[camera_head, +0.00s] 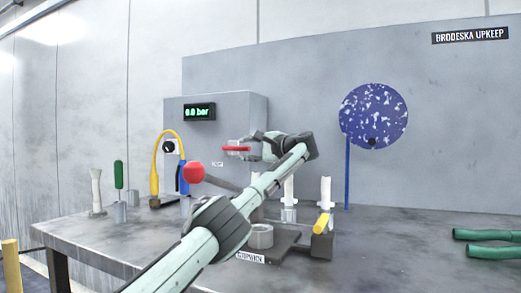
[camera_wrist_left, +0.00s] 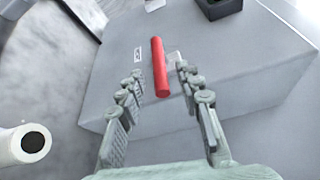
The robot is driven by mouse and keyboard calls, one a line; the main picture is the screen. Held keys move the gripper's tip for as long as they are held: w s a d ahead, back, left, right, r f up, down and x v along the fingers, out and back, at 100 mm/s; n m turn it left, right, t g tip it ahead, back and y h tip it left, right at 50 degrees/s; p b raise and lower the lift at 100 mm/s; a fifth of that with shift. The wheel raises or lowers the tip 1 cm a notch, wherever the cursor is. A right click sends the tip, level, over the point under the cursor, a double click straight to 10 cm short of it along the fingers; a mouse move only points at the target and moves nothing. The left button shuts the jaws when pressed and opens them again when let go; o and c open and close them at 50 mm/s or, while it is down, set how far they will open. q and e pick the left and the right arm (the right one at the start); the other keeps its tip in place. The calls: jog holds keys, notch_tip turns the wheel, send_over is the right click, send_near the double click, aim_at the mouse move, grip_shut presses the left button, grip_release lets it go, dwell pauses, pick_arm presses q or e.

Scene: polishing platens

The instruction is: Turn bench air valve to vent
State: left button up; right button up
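The bench air valve's red handle (camera_head: 236,149) is on the front of the grey box (camera_head: 250,104) at the back of the bench. In the left wrist view the red handle (camera_wrist_left: 160,68) is a straight bar between my left gripper's fingertips (camera_wrist_left: 160,74). The fingers are spread, with a gap on each side of the bar. In the head view my left gripper (camera_head: 254,147) is right beside the handle. A small white label (camera_head: 217,164) sits below left of the handle, too small to read surely. The box's green display (camera_head: 199,112) appears to read 0.0 bar. My right gripper is not in view.
A blue speckled disc (camera_head: 374,116) stands behind; green handles (camera_head: 490,243) lie right.

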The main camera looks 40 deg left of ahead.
pick_arm(q)
jog(key=s+d, duration=0.1)
jog(key=d, duration=0.8)
jog(key=shift+s+d+r, duration=0.15)
jog(key=shift+d+r, duration=0.1)
jog(key=shift+d, duration=0.15)
